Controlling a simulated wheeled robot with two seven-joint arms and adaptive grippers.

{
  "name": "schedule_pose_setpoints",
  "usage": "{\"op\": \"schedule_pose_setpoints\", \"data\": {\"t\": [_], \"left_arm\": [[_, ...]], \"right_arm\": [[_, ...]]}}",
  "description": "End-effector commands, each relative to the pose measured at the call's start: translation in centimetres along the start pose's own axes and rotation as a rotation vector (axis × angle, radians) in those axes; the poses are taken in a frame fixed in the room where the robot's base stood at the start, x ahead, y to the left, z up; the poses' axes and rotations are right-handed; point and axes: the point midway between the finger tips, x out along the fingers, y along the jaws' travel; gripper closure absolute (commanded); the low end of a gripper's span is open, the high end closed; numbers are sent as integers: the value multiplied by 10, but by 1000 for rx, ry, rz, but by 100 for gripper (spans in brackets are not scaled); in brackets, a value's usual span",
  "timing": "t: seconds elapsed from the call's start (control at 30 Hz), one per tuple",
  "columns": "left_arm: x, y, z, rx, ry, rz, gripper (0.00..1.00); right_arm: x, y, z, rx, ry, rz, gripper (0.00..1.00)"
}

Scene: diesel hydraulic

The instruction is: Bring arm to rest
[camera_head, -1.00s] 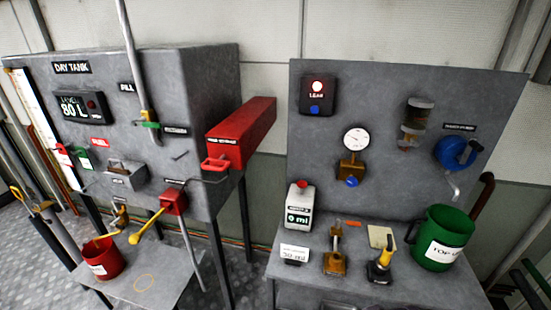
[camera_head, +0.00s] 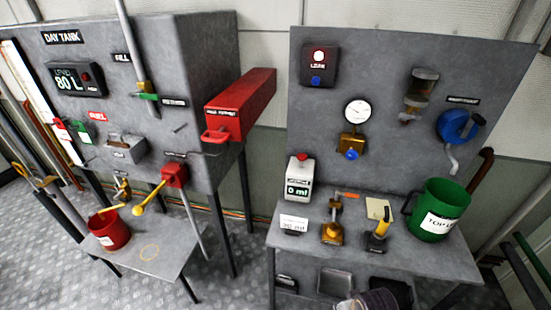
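Neither of my grippers can be made out in the head view. A dark ribbed round part (camera_head: 372,299) shows at the bottom edge, in front of the right bench; I cannot tell whether it belongs to my arm. The grey day tank (camera_head: 213,95) stands at the left, with a level display (camera_head: 70,79) reading 80 L. A red box (camera_head: 240,105) juts from its side. A yellow-tipped lever (camera_head: 150,198) sticks out from a red valve block (camera_head: 175,175).
A red bucket (camera_head: 108,230) stands on a low grey shelf (camera_head: 170,262). The right bench (camera_head: 400,250) holds a green jug (camera_head: 438,210), a counter (camera_head: 299,178) reading 0 ml and small brass fittings. A blue wheel (camera_head: 458,126) is on the panel. Patterned floor shows between the stands.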

Motion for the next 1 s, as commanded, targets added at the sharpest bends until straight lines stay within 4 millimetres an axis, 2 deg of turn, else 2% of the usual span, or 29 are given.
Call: {"op": "schedule_pose_setpoints", "data": {"t": [0.1,0.47,0.7,1.0], "left_arm": [[0,0,0,0,0,0,37],[0,0,0,0,0,0,37],[0,0,0,0,1,0,37],[0,0,0,0,1,0,37]], "right_arm": [[32,-1,8,-2,-13,-2,62],[119,-6,44,-7,-44,-7,62],[171,-8,76,-10,-64,-9,62],[228,-11,125,-16,-89,-12,62]]}}
